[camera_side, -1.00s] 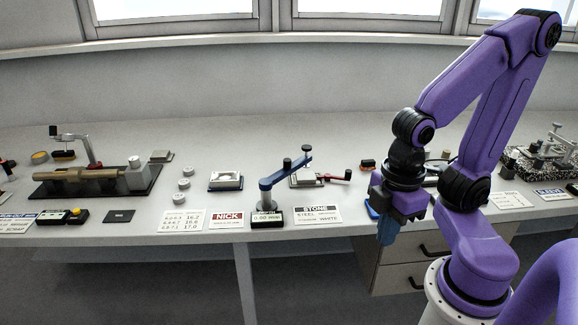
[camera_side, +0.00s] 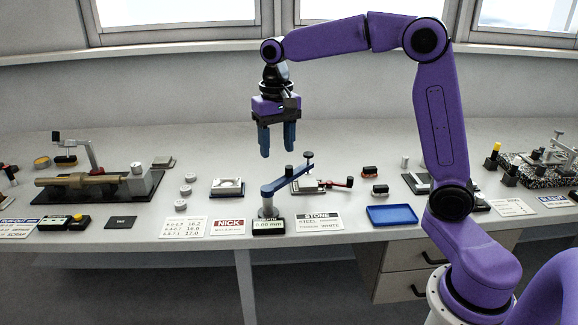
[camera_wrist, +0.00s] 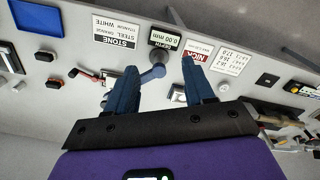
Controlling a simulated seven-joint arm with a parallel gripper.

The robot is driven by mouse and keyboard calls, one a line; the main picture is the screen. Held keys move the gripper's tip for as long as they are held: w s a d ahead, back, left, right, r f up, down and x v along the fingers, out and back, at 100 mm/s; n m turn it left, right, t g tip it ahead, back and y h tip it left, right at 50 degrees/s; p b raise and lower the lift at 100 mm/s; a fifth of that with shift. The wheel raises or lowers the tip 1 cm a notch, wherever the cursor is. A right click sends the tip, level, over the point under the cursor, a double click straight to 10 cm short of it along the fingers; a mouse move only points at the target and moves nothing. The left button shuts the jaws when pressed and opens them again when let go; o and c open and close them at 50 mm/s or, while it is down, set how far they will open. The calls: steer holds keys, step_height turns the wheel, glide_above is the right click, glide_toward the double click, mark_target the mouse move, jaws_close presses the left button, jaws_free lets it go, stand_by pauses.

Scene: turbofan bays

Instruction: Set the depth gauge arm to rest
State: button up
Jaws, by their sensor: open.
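The depth gauge has a blue arm (camera_side: 280,183) on a short grey post. The arm slants up and to the right, with a dark knob (camera_side: 289,171) on it. A dark-topped spindle (camera_side: 308,156) stands at its far end, over or beside a small block (camera_side: 308,186). The gauge display (camera_side: 268,226) reads 0.00 mm. My gripper (camera_side: 277,153) is open and empty, pointing down above the gauge arm, apart from it. In the wrist view the gauge arm (camera_wrist: 153,73) shows between my fingers (camera_wrist: 158,64), partly hidden.
A blue tray (camera_side: 391,215) lies to the right. A red-handled tool (camera_side: 340,184) sits beside the gauge. A block in a pale holder (camera_side: 227,187) and several small discs (camera_side: 185,190) are to the left. Signs line the front edge, including the STONE card (camera_side: 318,222).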

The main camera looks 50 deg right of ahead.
steer(key=w+d+m, duration=0.4)
steer(key=w+d, duration=0.2)
steer(key=r+m, duration=0.1)
steer(key=m, duration=0.4)
glide_above(289, 167)
step_height(289, 167, down, 17)
steer(key=shift+f, duration=0.15)
steer(key=shift+w, duration=0.1)
jaws_close()
